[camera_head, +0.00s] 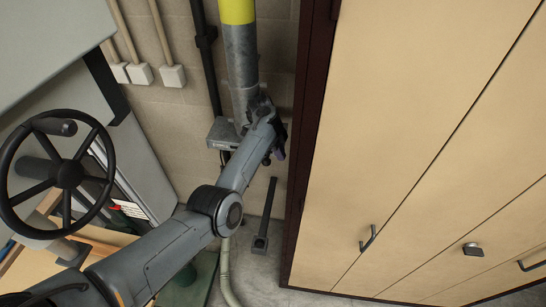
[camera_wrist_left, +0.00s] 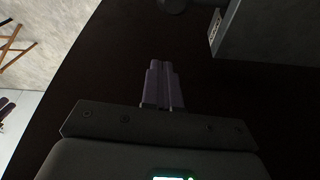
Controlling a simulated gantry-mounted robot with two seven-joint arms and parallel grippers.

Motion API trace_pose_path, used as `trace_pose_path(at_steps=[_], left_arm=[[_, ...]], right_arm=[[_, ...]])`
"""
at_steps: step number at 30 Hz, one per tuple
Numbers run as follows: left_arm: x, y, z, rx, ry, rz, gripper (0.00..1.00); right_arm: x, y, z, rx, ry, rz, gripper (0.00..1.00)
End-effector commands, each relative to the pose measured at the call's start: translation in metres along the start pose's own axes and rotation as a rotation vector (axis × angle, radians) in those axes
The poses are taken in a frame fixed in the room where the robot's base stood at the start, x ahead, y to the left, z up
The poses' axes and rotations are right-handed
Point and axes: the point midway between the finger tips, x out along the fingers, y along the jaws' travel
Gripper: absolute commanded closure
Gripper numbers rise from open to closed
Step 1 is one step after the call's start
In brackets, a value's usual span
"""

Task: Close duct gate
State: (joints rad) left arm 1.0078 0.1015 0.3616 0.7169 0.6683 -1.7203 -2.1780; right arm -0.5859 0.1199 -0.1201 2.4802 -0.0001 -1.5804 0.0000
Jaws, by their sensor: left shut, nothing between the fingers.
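The duct gate (camera_head: 222,133) is a flat grey metal housing on the vertical duct (camera_head: 241,60), by the brick wall in the head view. My left gripper (camera_head: 278,151) is at the right of the duct and gate, between them and the dark cabinet side. Its wrist hides part of the housing and duct. In the left wrist view, the gripper fingers (camera_wrist_left: 163,85) are shut together with nothing between them. A grey box-like part with a small label (camera_wrist_left: 215,32) shows at upper right there, apart from the fingers; it looks like the gate housing. My right gripper is not in view.
A tall tan cabinet (camera_head: 400,130) with a dark side (camera_head: 309,110) stands close to the right of my left gripper. A black handwheel (camera_head: 68,175) and grey machine are at left. A dark bar (camera_head: 268,210) stands low below the gripper.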

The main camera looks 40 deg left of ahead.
Motion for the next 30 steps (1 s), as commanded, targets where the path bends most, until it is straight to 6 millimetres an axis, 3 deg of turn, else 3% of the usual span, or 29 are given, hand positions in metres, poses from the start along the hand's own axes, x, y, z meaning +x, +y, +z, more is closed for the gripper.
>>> trace_pose_path(at_steps=[6, 8, 15, 30], left_arm=[[0.041, 0.001, -0.001, 0.000, 0.002, 0.004, 1.00], [0.031, -0.001, 0.011, -0.003, -0.001, -0.002, 1.00], [0.026, 0.000, 0.033, -0.001, 0.000, -0.002, 1.00], [0.025, 0.000, 0.038, 0.000, 0.000, -0.001, 1.00]], right_arm=[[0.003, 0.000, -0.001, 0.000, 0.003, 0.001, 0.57], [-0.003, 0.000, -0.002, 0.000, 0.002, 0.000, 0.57], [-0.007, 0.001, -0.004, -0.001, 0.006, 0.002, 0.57], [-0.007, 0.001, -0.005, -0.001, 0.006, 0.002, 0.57]])
